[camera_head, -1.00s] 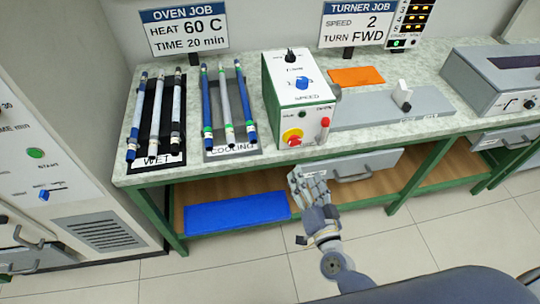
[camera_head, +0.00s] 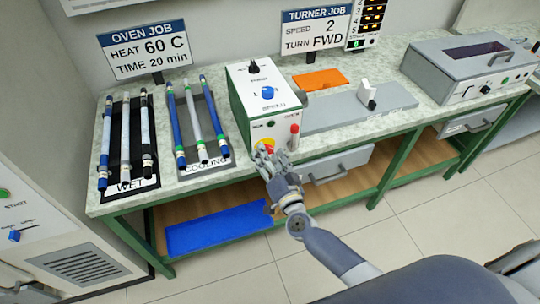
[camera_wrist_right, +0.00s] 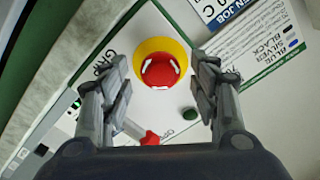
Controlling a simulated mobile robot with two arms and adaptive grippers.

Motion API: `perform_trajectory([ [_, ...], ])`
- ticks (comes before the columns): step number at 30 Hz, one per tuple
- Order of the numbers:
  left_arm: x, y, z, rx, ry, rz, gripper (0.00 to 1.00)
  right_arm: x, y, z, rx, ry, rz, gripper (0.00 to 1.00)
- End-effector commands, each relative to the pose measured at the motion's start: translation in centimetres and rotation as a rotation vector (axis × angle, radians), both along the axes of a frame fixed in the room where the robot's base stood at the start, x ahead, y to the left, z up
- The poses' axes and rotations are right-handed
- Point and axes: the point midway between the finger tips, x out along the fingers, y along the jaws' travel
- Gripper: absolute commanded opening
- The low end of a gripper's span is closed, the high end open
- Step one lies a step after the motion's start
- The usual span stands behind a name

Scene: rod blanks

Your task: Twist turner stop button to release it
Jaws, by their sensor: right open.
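The turner control box (camera_head: 238,85) stands on the bench, white-faced with green sides. Its stop button is a red mushroom head on a yellow ring; in the right wrist view the red stop button (camera_wrist_right: 160,71) lies ahead, between the spread fingers. My right gripper (camera_head: 264,152) is open in front of the box's lower face and covers part of the button in the head view. In the right wrist view the gripper (camera_wrist_right: 160,85) has a finger on each side of the button, with nothing held. Whether the fingers touch the ring is unclear. My left gripper is not in view.
A red-tipped lever (camera_head: 294,130) and a green button (camera_wrist_right: 190,113) are beside the stop button. Rod racks marked WET (camera_head: 118,190) and COOLING (camera_head: 208,168) lie left of the box. A grey drawer (camera_head: 337,165) hangs below the bench.

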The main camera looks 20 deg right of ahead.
Motion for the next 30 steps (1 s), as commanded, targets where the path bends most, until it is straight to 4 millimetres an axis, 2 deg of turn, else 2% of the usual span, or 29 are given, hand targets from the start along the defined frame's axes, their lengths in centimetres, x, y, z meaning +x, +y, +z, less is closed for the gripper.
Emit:
perform_trajectory([
  [8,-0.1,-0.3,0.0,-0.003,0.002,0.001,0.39,0.2,0.0,0.0,0.0,0.0,0.0,0.56],
  [9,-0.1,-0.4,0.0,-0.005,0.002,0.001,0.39,0.2,0.0,0.0,0.0,0.0,0.0,0.54],
  [15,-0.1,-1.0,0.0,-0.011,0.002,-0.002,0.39,0.2,0.0,0.0,0.0,0.0,0.0,0.11],
  [23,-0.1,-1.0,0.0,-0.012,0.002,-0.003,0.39,0.2,0.0,0.0,0.012,0.0,0.0,0.11],
  [30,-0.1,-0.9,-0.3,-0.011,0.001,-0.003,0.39,0.2,0.0,-0.1,0.104,0.004,-0.001,0.11],
])
